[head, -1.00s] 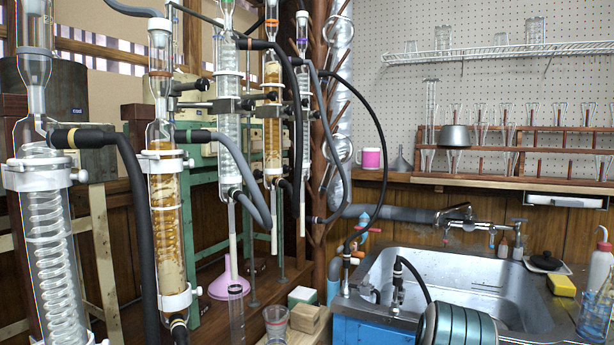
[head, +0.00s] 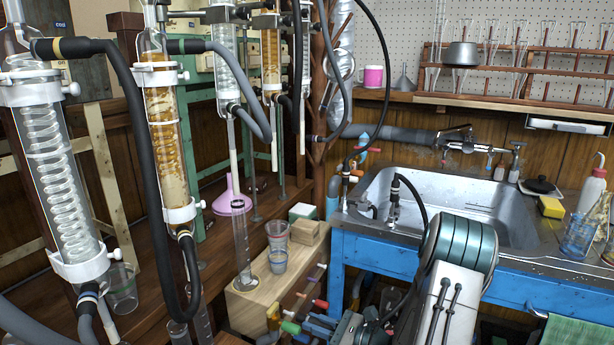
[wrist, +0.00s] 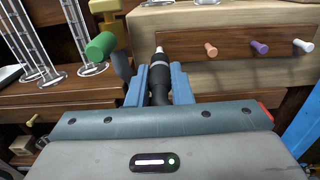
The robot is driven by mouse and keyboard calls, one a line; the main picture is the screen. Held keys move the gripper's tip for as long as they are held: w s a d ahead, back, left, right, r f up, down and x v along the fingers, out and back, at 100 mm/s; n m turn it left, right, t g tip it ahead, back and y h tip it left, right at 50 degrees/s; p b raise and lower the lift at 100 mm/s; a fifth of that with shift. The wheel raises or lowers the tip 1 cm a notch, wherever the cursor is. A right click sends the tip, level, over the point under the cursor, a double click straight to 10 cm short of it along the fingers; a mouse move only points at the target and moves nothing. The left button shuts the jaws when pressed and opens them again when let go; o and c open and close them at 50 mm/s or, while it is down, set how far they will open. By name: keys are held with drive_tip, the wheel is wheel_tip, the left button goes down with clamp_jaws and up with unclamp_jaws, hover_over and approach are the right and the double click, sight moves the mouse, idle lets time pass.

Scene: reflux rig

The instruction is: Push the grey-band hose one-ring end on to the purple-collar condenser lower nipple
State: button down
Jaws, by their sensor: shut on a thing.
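My gripper (wrist: 160,82) is shut on the black hose end (wrist: 158,88), with a blue finger on each side. The end has a grey band (wrist: 159,64) and a pale tip pointing away from my wrist. In the head view the gripper is low in the picture and hard to make out. The purple-collar condenser (head: 303,75) is the thin rearmost one in the row. Its collar is above the picture. A hose end (head: 312,138) lies by its lower part; I cannot tell whether it is joined there. The lower nipple is too small to make out.
A wooden block (wrist: 235,38) with coloured pegs faces the gripper. Nearer condensers with hoses (head: 135,110) crowd the left. Beakers (head: 278,245) and a tall cylinder (head: 241,240) stand before the row. A sink (head: 440,205) on a blue frame is at right.

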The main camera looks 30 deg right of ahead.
sight(319, 325)
drive_tip(key=shift+p+v, duration=0.3)
drive_tip(key=shift+v, duration=1.3)
drive_tip(key=w+d+r+m+t+h+p, duration=0.1)
drive_tip(key=w+d+r+m+h+p, duration=0.2)
drive_tip(key=w+r+p, duration=1.05)
drive_tip(key=w+d+r+m+t+h+p, duration=0.25)
drive_tip(key=d+r+h+p, duration=0.4)
drive_tip(key=r, duration=1.35)
drive_tip(key=w+d+r+m+h+p, duration=0.1)
drive_tip(key=w+d+r+m+p, duration=0.15)
drive_tip(key=w+r+p, duration=1.15)
drive_tip(key=shift+r+n+y+b, duration=0.25)
drive_tip(key=shift+r+n+b, duration=0.25)
drive_tip(key=shift+r+b, duration=0.95)
drive_tip(key=shift+w+b, duration=0.1)
drive_tip(key=shift+b, duration=0.25)
drive_tip(key=shift+w, duration=0.6)
